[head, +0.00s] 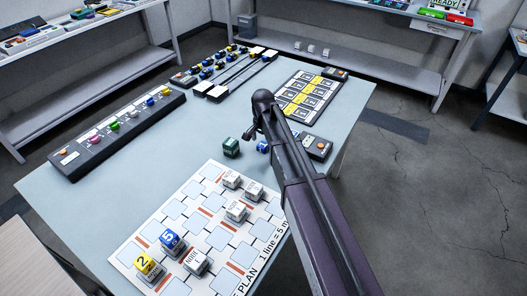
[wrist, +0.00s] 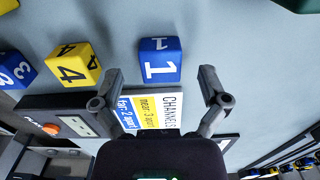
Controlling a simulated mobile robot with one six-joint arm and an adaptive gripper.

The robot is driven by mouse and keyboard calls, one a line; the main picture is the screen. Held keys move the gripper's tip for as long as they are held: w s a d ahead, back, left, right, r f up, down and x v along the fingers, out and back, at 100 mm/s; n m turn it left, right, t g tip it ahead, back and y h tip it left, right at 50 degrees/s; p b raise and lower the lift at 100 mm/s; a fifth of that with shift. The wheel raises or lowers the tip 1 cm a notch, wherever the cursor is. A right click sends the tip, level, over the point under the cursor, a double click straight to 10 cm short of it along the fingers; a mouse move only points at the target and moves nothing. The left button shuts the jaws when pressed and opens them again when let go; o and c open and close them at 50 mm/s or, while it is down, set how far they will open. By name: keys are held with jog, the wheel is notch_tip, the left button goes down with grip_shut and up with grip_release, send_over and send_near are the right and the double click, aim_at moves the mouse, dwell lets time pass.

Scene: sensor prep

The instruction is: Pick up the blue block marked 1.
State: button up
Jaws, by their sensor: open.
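The blue block marked 1 (wrist: 160,66) sits on the blue-grey table in the wrist view, with its white 1 facing the camera. My gripper (wrist: 160,76) is open, one finger at each side of the block in the picture. No finger visibly touches it; the depth gap is hard to judge. In the head view my gripper (head: 253,128) is mostly hidden by my arm over the table. A blue block (head: 262,146) shows beside my arm there, partly covered, its number unreadable.
A yellow block marked 4 (wrist: 73,64) and a blue block marked 3 (wrist: 17,70) stand left in the wrist view. A CHANNELS card (wrist: 150,112) lies just below block 1. A green block (head: 231,147) and a plan sheet (head: 215,214) with blocks are nearby.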

jog(key=shift+f+b, duration=0.7)
jog(key=shift+f, duration=0.3)
jog(key=c, duration=1.1)
